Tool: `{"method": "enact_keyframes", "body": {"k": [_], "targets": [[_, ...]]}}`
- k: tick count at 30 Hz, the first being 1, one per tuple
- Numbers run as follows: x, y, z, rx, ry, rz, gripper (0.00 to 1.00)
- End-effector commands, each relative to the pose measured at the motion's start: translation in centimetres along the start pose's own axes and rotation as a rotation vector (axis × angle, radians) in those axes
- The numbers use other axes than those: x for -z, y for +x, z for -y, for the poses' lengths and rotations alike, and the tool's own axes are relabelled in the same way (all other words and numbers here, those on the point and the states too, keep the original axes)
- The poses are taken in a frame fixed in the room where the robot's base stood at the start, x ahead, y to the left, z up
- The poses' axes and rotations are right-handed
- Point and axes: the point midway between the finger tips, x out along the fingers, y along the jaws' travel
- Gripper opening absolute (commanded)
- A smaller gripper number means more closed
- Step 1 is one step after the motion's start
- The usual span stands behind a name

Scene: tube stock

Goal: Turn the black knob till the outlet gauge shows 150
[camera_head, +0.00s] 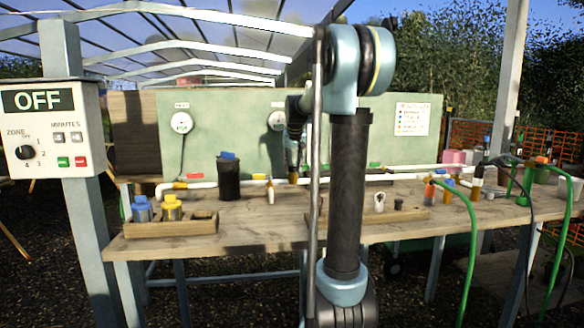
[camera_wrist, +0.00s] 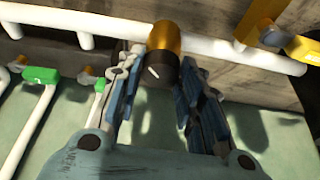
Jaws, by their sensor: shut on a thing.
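The black knob (camera_wrist: 158,74), with a white mark line, sits on a brass-coloured body (camera_wrist: 167,38) on the white pipe in the wrist view. My gripper (camera_wrist: 160,62) has a finger on each side of the knob and is shut on it. In the head view my gripper (camera_head: 294,158) is in front of the green board, above the pipe, and the knob is hidden there. Two round gauges are on the board, a left one (camera_head: 182,122) and a right one (camera_head: 277,120) beside my arm. Their labels and needle readings are too small to tell.
The wooden bench (camera_head: 240,215) carries a black cylinder (camera_head: 228,178), blue- and yellow-capped containers in a wooden tray (camera_head: 142,228), and small bottles. Green hoses (camera_head: 470,230) hang at the right. A timer box (camera_head: 48,128) stands left.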

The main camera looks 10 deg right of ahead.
Motion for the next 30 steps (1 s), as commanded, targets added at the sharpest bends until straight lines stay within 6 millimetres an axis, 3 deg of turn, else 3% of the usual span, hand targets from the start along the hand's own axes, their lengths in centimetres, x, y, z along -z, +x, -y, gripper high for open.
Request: {"method": "enact_keyframes", "body": {"k": [30], "targets": [[0.33,0.13,-0.63,0.367,-0.886,0.001,0.10]]}}
